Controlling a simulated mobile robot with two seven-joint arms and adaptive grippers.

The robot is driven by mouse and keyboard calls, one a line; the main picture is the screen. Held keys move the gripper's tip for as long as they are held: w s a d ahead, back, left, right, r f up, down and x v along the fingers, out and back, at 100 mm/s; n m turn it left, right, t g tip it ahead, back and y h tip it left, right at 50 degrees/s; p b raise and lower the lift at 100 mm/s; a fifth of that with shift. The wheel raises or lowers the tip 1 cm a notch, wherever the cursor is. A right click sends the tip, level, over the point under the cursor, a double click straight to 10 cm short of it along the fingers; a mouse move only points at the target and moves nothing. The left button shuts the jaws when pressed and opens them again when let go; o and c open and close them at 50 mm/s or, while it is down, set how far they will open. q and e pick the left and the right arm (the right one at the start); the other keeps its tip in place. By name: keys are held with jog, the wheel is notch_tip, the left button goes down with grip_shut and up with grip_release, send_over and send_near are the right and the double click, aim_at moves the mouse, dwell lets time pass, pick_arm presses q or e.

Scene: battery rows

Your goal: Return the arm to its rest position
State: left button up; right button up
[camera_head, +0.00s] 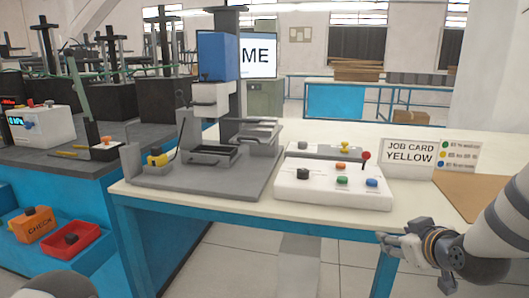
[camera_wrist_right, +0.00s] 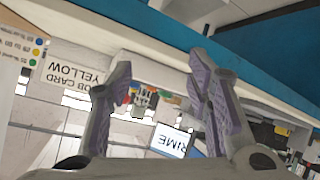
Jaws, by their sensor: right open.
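My right gripper (camera_head: 393,244) is at the lower right in the head view, beside the front right of the light table (camera_head: 290,215). It also shows in the right wrist view (camera_wrist_right: 160,92), with its two purple-padded fingers wide apart and nothing between them. My right arm (camera_head: 505,222) comes in from the right edge. My left gripper does not show clearly in either view.
On the table stand a press with a blue head (camera_head: 218,56), a white button box (camera_head: 335,184) and a job card reading YELLOW (camera_head: 421,153). A brown board (camera_head: 472,192) lies near my right arm.

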jog(key=s+a+f+m+g+p, duration=0.15)
jog(key=s+f+g, duration=0.25)
jog(key=s+f, duration=0.65)
jog(key=s+a+f+m+g, duration=0.1)
jog(key=s+a+f+g, duration=0.2)
jog(key=s+f, duration=0.7)
pick_arm(q)
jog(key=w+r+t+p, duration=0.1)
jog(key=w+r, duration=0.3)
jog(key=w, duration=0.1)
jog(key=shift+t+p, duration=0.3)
jog(key=shift+p, duration=0.05)
pick_arm(e)
jog(key=s+a+f+m+g, duration=0.1)
jog(key=s+g, duration=0.6)
jog(key=s, duration=2.2)
jog(key=shift+a+f, duration=0.6)
jog(key=shift+f, duration=0.1)
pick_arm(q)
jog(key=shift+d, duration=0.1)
pick_arm(e)
jog(key=shift+w+m, duration=0.1)
jog(key=shift+m, duration=0.15)
